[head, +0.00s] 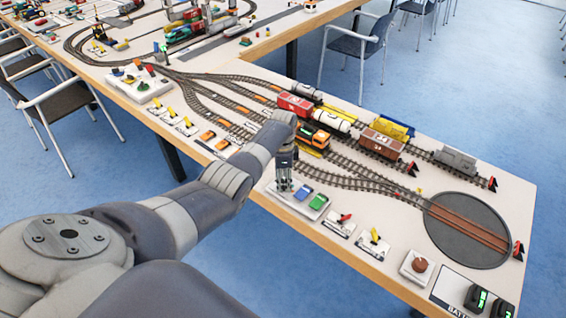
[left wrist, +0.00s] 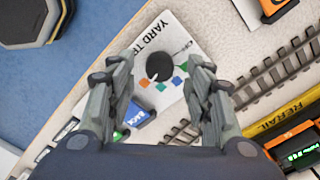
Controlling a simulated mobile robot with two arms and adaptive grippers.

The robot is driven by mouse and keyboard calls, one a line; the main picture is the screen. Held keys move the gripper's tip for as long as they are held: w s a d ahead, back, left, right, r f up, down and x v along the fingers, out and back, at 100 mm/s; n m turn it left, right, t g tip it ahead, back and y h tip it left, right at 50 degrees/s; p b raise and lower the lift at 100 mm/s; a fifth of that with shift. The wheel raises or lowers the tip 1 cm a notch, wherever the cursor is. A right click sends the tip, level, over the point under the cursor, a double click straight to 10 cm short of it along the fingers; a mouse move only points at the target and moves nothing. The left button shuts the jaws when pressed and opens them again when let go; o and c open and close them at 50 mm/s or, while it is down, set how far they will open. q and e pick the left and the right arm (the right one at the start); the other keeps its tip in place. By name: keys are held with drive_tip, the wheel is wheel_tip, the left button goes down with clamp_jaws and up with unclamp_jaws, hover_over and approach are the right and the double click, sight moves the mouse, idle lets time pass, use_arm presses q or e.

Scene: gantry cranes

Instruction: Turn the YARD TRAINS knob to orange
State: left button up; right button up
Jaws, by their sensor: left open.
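The YARD TRAINS knob (left wrist: 160,67) is a round black knob on a white plate (left wrist: 174,40), with several small coloured marks around part of it, orange among them. A small pale mark shows near its lower edge; I cannot tell for certain which colour it faces. My left gripper (left wrist: 157,64) is open, its two fingers on either side of the knob in the left wrist view. I see no finger touching it. In the head view my left gripper (head: 284,180) points down over the panel's left end and hides the knob. My right gripper is not in view.
A blue button (head: 303,194) and a green button (head: 318,202) sit right beside my left gripper. Railway tracks (head: 350,181) with an orange locomotive (head: 308,137) run behind it. Small red (head: 344,218) and yellow (head: 375,236) levers stand to the right, near the table's front edge.

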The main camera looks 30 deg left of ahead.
use_arm(q)
wheel_tip(320, 180, up, 10)
drive_tip(key=shift+r, duration=0.2)
idle(0.6)
